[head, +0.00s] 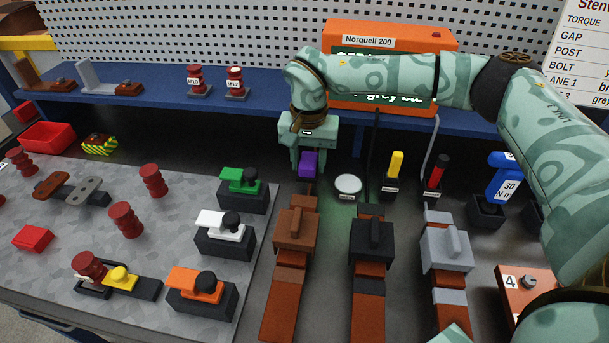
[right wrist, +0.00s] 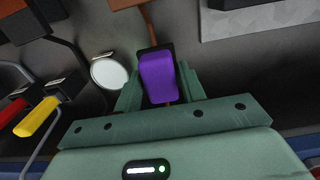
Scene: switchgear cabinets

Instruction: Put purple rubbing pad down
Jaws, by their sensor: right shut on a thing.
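The purple rubbing pad (head: 308,164) is held between the fingers of my right gripper (head: 304,168) in the head view. It also shows in the right wrist view (right wrist: 158,77), between the two fingers of the gripper (right wrist: 160,88). A dark block shows at the pad's far end in the wrist view. Whether the pad touches a surface beneath it, I cannot tell. The gripper is behind the brown block on the left copper bar. My left gripper is not in view.
A round white dish (head: 348,186) stands just right of the pad, with yellow (head: 396,165) and red (head: 437,172) handled tools beyond it. The brown block (head: 296,228) is in front. A green-topped block (head: 241,181) stands left. The blue shelf (head: 270,92) runs behind.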

